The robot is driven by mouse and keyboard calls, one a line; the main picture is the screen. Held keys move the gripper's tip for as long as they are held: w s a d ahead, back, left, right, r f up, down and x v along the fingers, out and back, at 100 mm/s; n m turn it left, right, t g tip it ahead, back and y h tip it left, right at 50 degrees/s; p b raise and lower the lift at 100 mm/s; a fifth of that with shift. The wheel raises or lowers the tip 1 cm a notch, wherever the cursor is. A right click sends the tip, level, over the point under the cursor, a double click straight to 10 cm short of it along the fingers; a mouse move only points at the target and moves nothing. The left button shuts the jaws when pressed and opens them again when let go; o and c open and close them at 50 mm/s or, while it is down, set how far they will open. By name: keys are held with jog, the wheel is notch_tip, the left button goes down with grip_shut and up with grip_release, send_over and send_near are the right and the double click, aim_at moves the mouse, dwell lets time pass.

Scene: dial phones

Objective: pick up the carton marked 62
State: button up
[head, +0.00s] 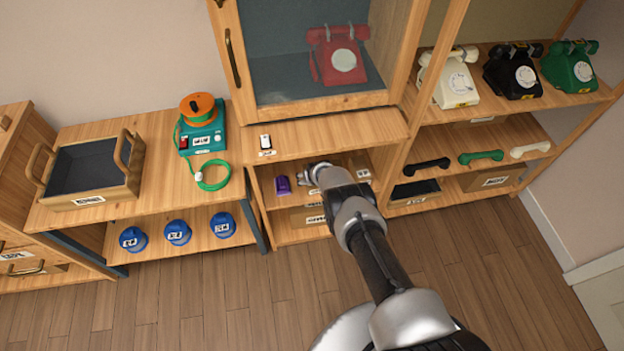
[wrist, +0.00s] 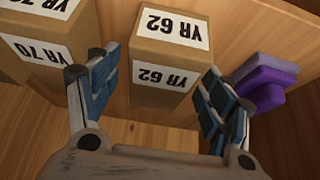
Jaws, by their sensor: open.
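The carton marked YR 62 (wrist: 165,55) is a brown box with white labels on its top and front. It stands in the middle of the wrist view, its lettering upside down there. My gripper (wrist: 158,75) is open, with one blue-padded finger on each side of the carton's near end. I cannot tell whether either finger touches it. In the head view my gripper (head: 313,173) reaches into the middle shelf of the cabinet and hides most of that carton.
A carton marked YR 70 (wrist: 45,50) stands close beside the left finger in the wrist view. A purple object (wrist: 262,82) lies close by the right finger; it also shows in the head view (head: 283,186). The cabinet shelf above (head: 330,131) overhangs this space.

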jog(key=shift+f, duration=0.25)
dwell(0.3)
jog(key=c, duration=1.3)
